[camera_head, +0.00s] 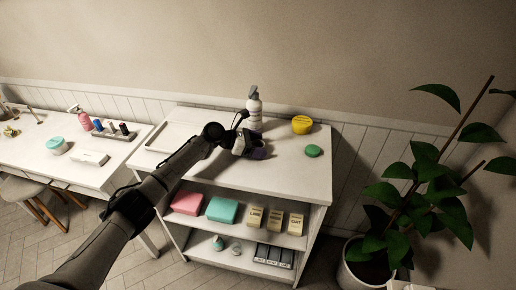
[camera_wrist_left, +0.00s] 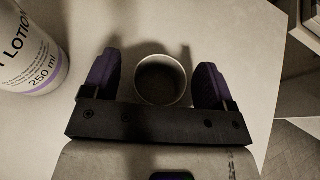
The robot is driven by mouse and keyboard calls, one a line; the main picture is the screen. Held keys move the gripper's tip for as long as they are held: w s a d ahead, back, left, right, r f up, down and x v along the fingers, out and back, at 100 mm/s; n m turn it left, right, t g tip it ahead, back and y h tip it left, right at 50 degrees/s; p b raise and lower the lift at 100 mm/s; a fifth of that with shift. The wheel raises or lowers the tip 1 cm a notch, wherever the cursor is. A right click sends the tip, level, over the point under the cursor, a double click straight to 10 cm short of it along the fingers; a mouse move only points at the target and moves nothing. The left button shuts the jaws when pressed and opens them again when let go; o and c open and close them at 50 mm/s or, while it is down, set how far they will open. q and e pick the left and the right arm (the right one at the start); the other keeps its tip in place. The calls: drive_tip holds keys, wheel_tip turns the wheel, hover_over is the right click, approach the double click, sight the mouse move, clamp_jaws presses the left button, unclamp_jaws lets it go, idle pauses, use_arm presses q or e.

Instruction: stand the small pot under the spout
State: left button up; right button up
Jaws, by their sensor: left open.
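The small pot (camera_wrist_left: 161,80) shows in the left wrist view as a round, open, pale-rimmed cup with a dark inside. It stands on the white cabinet top between the two purple-padded fingers of my left gripper (camera_wrist_left: 157,70), which are apart with a gap on each side. In the head view my left gripper (camera_head: 257,150) is low over the cabinet top and hides the pot. The white lotion bottle (camera_head: 254,112) with a grey pump head stands just behind it; its label shows at the left of the wrist view (camera_wrist_left: 30,50). Its spout is outside the wrist view. My right gripper is not in view.
A yellow tub (camera_head: 301,126) and a green round lid-like piece (camera_head: 312,151) are right of the gripper on the cabinet top (camera_head: 285,180). A white tray (camera_head: 170,140) lies to the left. A potted plant (camera_head: 400,200) stands at the right.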

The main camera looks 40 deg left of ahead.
use_arm(q)
drive_tip(key=c, duration=1)
drive_tip(key=shift+c, duration=0.3)
